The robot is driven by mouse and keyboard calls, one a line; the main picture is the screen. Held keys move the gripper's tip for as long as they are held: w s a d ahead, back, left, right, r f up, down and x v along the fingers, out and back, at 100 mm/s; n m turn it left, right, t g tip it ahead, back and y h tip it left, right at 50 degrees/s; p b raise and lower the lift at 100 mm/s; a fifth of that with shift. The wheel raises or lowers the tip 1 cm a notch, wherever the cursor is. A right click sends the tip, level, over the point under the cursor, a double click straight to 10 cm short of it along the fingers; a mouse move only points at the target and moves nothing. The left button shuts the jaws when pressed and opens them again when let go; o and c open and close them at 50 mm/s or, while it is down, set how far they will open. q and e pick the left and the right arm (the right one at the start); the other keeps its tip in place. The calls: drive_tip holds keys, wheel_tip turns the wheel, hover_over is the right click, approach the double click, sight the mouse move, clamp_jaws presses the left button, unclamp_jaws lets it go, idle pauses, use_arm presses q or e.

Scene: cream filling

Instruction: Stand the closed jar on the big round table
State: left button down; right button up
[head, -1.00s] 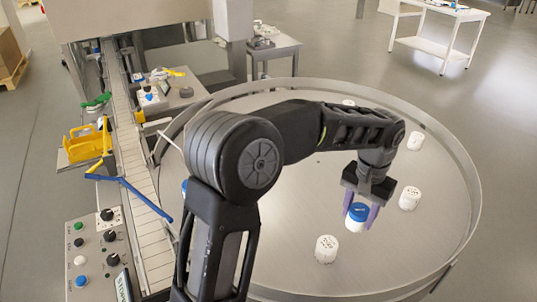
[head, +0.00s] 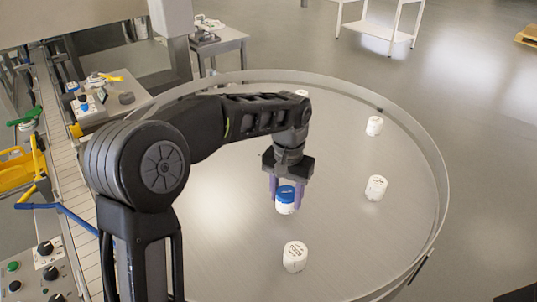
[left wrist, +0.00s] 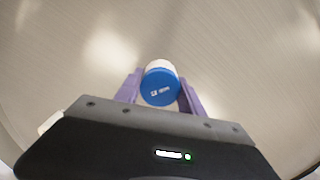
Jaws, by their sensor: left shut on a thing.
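My left gripper (head: 287,194) is shut on a white jar with a blue lid (head: 286,193), its purple fingers on either side. The jar is upright over the big round table (head: 225,215); I cannot tell whether its base touches the top. In the left wrist view, the blue lid (left wrist: 160,88) sits between the two fingers (left wrist: 159,92), with the bare metal table top (left wrist: 60,60) beyond it. My right gripper is not in view.
White jars stand on the table: one in front (head: 295,256), one to the right (head: 376,188), one farther back (head: 374,126) and one partly hidden at the back (head: 302,93). A raised rim (head: 436,165) rings the table. A conveyor (head: 68,160) runs along the left.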

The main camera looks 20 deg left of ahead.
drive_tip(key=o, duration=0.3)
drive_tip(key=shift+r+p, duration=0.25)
drive_tip(key=shift+p, duration=0.05)
use_arm(q)
drive_tip(key=s+a+r+m, duration=0.3)
drive_tip(key=a+m, duration=0.3)
drive_tip(key=a, duration=0.2)
drive_tip(key=s+a+r+m, duration=0.4)
drive_tip(key=s+a+m, duration=0.1)
drive_tip(key=a+m, duration=0.1)
drive_tip(key=shift+s+a+r+m, duration=0.15)
drive_tip(key=shift+s+a+m, duration=0.15)
drive_tip(key=shift+a, duration=0.6)
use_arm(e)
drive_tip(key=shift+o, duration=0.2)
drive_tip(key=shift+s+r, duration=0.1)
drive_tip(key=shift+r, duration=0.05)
